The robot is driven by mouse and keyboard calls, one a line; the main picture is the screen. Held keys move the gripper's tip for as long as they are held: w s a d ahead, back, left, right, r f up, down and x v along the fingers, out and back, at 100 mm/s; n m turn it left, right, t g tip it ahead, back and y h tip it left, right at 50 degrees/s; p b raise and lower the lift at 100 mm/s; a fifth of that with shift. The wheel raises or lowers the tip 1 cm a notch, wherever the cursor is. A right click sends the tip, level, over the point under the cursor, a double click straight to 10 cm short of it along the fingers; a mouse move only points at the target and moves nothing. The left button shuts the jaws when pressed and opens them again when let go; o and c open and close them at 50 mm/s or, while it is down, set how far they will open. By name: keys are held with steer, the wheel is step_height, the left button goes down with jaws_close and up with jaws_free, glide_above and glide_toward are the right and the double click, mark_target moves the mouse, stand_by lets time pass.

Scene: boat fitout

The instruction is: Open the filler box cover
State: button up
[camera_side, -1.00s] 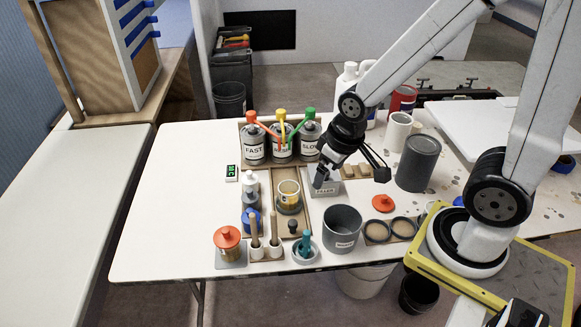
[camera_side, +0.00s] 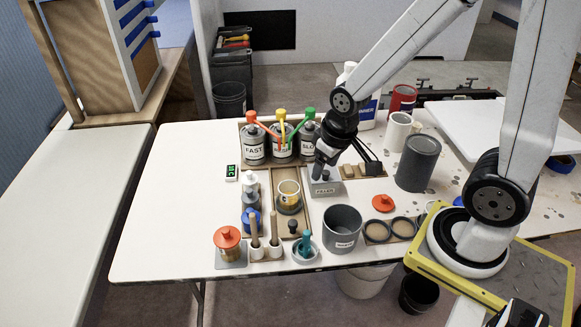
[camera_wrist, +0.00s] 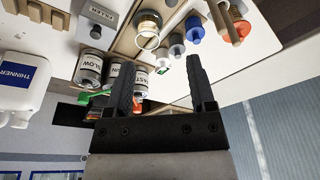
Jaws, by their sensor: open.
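The filler box (camera_side: 323,188) is a small grey box with a label on its front. It stands on the table behind the grey bucket, and its cover appears shut. A small dark knob shows on top. In the wrist view the box (camera_wrist: 100,14) is at the top left, outside the space between my fingers. Contact with the cover cannot be told.
Cans labelled FAST (camera_side: 254,150) and SLOW (camera_side: 308,142), with coloured pumps, stand close left of my gripper. A thinner jug (camera_wrist: 18,88) and a dark grey can (camera_side: 418,163) are nearby. Cups and a grey bucket (camera_side: 342,230) stand in front.

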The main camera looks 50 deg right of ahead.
steer(key=w+d+f+m+g, duration=0.1)
steer(key=w+d+f+m, duration=0.1)
steer(key=w+d+f, duration=0.35)
steer(key=m+g, duration=0.1)
steer(key=m, duration=0.1)
glide_above(326, 172)
step_height(326, 172, down, 6)
steer(key=shift+r, duration=0.1)
steer(key=shift+f, duration=3.95)
jaws_close()
